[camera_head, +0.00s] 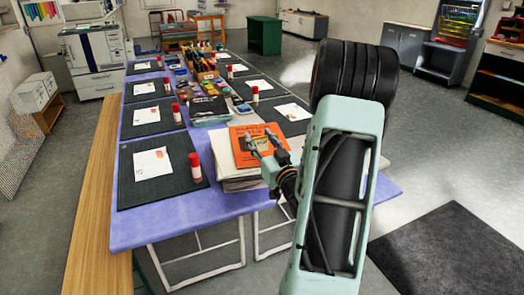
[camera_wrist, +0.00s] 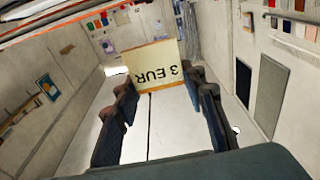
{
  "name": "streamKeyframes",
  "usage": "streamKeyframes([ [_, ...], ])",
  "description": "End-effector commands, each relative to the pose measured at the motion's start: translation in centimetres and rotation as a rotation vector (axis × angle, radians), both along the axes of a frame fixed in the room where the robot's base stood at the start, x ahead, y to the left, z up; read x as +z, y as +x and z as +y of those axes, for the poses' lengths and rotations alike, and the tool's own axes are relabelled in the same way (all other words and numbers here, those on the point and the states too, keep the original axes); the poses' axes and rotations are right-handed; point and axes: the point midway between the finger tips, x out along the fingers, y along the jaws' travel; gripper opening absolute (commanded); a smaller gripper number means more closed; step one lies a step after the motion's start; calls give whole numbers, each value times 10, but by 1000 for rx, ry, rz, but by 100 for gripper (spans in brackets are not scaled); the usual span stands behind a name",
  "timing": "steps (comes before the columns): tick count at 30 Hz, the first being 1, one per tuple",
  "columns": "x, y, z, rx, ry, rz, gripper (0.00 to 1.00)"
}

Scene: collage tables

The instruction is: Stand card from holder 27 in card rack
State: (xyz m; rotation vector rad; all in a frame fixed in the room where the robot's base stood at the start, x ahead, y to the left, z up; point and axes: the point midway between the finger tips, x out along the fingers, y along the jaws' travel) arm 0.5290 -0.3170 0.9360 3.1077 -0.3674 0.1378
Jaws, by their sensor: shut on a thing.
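A pale card (camera_wrist: 152,66) marked "3 EUR", upside down in the wrist view, is between the fingertips of my gripper (camera_wrist: 163,88). My gripper is shut on it. In the head view my gripper (camera_head: 262,139) is in front of an orange printed cover (camera_head: 241,150) on a paper stack at the table's right side. The card cannot be made out in the head view. I cannot identify the card rack or holder 27 in either view.
The long purple-covered table (camera_head: 190,207) carries dark mats (camera_head: 160,187) with white sheets and red-capped glue sticks (camera_head: 195,167). Boxes and supplies crowd its middle. A wooden bench (camera_head: 92,200) runs along the left.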

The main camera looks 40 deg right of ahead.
Motion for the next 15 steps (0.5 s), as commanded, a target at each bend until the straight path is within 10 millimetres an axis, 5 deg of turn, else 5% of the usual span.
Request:
streamKeyframes([
  [7,-34,-1,-7,0,1,2,26],
  [15,-38,-1,-6,0,-1,-1,26],
])
